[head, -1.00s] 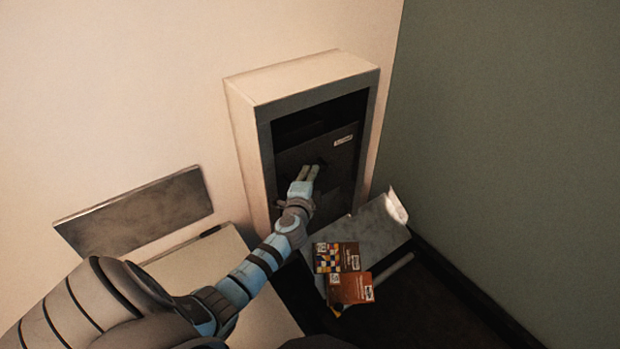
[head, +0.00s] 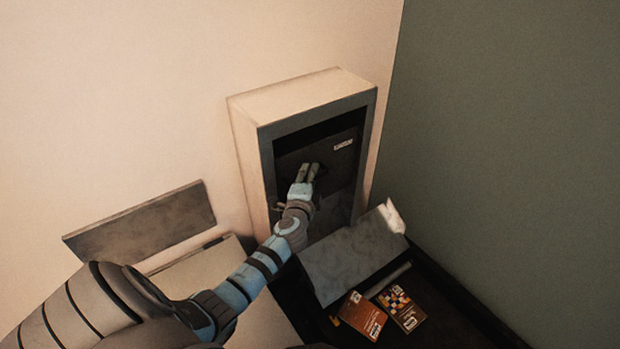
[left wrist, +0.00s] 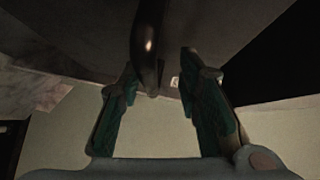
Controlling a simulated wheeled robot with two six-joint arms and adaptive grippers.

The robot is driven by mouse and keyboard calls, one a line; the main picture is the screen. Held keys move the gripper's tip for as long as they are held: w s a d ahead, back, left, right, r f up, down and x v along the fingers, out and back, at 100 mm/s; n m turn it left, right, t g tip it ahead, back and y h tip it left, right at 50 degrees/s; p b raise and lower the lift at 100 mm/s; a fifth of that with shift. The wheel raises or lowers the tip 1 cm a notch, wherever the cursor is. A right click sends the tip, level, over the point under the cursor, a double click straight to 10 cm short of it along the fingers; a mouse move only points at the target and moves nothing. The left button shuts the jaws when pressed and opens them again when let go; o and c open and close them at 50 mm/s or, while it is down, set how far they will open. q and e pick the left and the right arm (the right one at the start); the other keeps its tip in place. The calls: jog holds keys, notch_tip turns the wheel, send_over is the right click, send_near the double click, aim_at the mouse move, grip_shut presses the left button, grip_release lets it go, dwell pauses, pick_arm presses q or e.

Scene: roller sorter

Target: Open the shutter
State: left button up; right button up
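The shutter (head: 330,160) is a dark panel with a small white label, set in a pale box-like frame (head: 245,150) on the wall. A narrow black gap shows above it, and a greyer area shows below it. My left gripper (head: 309,172) is at the shutter's face, partly covering it. In the left wrist view, the dark curved handle (left wrist: 148,45) hangs between the two fingers of my left gripper (left wrist: 160,95), nearer the left finger. The fingers stand apart with clear space beside the handle, so they are not closed on it. My right gripper is not in view.
A grey sloping plate (head: 350,255) lies below the frame. A patterned book (head: 401,308) and an orange-brown book (head: 362,314) are beyond its lower edge. A grey panel (head: 140,225) stands at left above a pale surface (head: 205,275). The green wall (head: 500,150) bounds the right.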

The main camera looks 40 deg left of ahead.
pick_arm(q)
jog(key=v, duration=1.2)
jog(key=shift+f, duration=0.1)
